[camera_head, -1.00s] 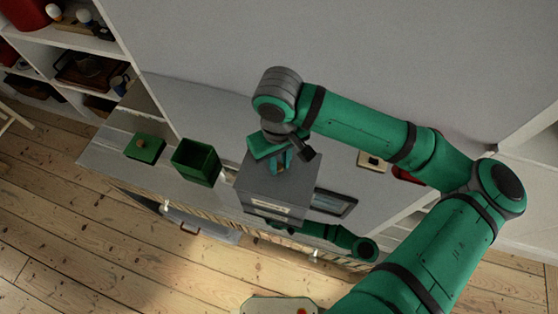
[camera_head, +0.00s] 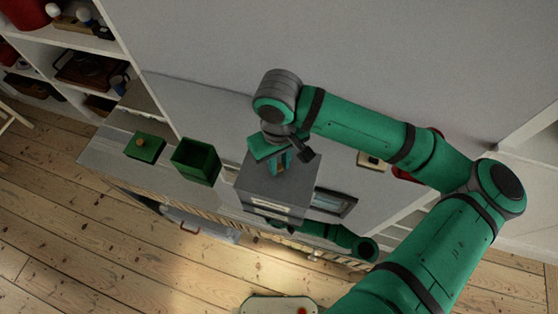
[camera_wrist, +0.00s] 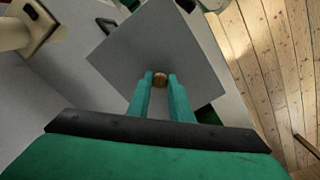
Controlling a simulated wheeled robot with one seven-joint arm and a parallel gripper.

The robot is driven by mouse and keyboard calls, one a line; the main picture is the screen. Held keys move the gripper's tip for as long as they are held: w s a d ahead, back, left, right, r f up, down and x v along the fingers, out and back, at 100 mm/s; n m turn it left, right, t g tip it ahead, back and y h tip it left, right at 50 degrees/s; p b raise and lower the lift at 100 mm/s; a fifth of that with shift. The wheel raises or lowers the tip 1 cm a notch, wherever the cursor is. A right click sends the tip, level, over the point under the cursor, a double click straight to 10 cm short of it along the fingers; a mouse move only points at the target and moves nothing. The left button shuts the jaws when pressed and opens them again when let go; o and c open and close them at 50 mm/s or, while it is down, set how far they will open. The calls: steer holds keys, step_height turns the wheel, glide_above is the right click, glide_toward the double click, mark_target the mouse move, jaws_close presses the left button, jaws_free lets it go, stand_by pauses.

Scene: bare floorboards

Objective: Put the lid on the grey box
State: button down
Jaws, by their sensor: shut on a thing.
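The grey box (camera_head: 268,208) stands on the grey counter, with a pale label on its front. The grey lid (camera_head: 262,180) is at the top of the box; it also fills the middle of the wrist view (camera_wrist: 150,45). My gripper (camera_head: 280,167) is above it, with its two teal fingers shut on the lid's round brown knob (camera_wrist: 160,79). I cannot tell whether the lid rests fully on the rim, as the lid hides the box opening.
Left of the grey box stand an open green box (camera_head: 196,161) and a green lid with a knob (camera_head: 145,148). A dark-framed tray (camera_head: 333,202) lies to the right. A wall rises behind the counter (camera_head: 105,155); shelves stand at far left.

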steer(key=c, duration=1)
jaws_free()
steer(key=shift+r, duration=3.5)
